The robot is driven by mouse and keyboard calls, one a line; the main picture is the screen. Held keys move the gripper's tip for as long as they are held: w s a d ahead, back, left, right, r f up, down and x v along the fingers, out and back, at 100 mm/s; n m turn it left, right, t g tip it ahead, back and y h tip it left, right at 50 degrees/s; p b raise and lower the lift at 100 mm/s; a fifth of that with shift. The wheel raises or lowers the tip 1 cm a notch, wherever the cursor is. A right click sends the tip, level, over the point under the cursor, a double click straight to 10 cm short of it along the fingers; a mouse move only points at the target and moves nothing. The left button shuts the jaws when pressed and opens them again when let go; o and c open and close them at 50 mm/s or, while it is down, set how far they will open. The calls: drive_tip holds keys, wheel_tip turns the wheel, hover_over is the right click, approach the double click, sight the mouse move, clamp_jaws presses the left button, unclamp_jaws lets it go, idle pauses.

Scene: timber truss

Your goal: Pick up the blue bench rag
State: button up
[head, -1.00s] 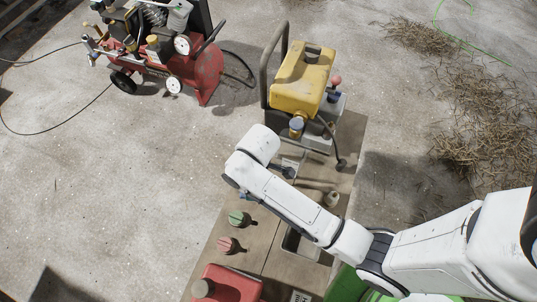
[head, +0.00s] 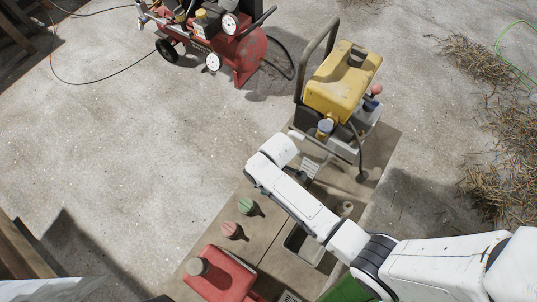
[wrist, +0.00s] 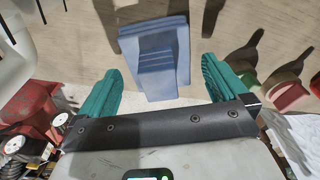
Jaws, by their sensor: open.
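The blue bench rag (wrist: 155,58) lies on the bench top in the wrist view, looking like a folded, stepped blue pad. My gripper (wrist: 160,65) is open, with one teal finger on each side of the rag and visible gaps between fingers and rag. The near end of the rag reaches between the fingers, close to the dark palm bar. I cannot tell how high the fingers are above the bench. In the head view my white arm hides the rag and the fingers.
A yellow-topped machine (head: 343,82) stands at the bench's far end. A green cap (head: 246,205), a red cap (head: 230,230) and a red container (head: 219,275) are on the bench nearer me. A red compressor (head: 236,52) stands on the floor, with open concrete left of the bench.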

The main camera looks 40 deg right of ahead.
drive_tip(key=shift+w+a+f, duration=0.1)
drive_tip(key=shift+w+f, duration=0.05)
drive_tip(key=shift+f, duration=0.65)
drive_tip(key=c, duration=1.2)
drive_tip(key=shift+o, duration=0.2)
drive_tip(key=shift+r, duration=0.5)
wheel_tip(320, 180, up, 2)
drive_tip(key=shift+r+p, duration=0.25)
drive_tip(key=shift+p, duration=0.1)
drive_tip(key=s+a+r, duration=0.4)
drive_tip(key=s+r, duration=0.5)
drive_tip(key=s, duration=0.4)
drive_tip(key=shift+s+a+r, duration=0.15)
drive_tip(key=shift+s+r, duration=0.05)
drive_tip(key=shift+r, duration=0.1)
